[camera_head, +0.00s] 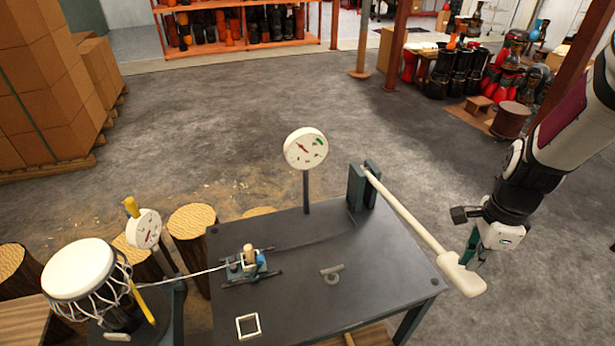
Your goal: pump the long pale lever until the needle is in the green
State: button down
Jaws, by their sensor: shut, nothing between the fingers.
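The long pale lever (408,217) runs from a dark upright bracket (363,186) on the table down to a wide paddle end (463,276), which overhangs the table's right edge. The round white gauge (305,149) stands on a post behind the table. Its red needle points up and left, away from the green patch at the upper right of the dial. My gripper (470,258) is shut and empty at the paddle end, pointing down. Its fingertips are partly hidden by the paddle, and I cannot tell if they touch it.
The dark table (300,290) carries a small blue clamp device (247,262), a metal T-shaped piece (332,273) and a square frame (248,326). A roped drum (80,270) and a second gauge (143,228) stand left. Open floor lies behind; boxes (45,80) are far left.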

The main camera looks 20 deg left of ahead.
notch_tip(320, 180, down, 19)
jog(key=b, duration=0.9)
jog(key=r+p, duration=0.6)
jog(key=r, duration=0.3)
jog(key=r+p, duration=0.6)
jog(key=r, duration=0.4)
jog(key=shift+s+d+r, duration=0.1)
jog(key=shift+s, duration=0.1)
jog(key=shift+w, duration=0.1)
notch_tip(320, 180, down, 19)
jog(key=b, duration=0.7)
jog(key=r+p, duration=0.2)
jog(key=r, duration=0.4)
jog(key=r+p, duration=0.3)
jog(key=r, duration=0.3)
jog(key=r+p, duration=0.3)
jog(key=r, duration=0.3)
jog(key=shift+s+r, duration=0.15)
jog(key=shift+s, duration=0.1)
jog(key=shift+w+r+p, duration=0.1)
jog(key=shift+r+p, duration=0.2)
jog(key=shift+r, duration=0.05)
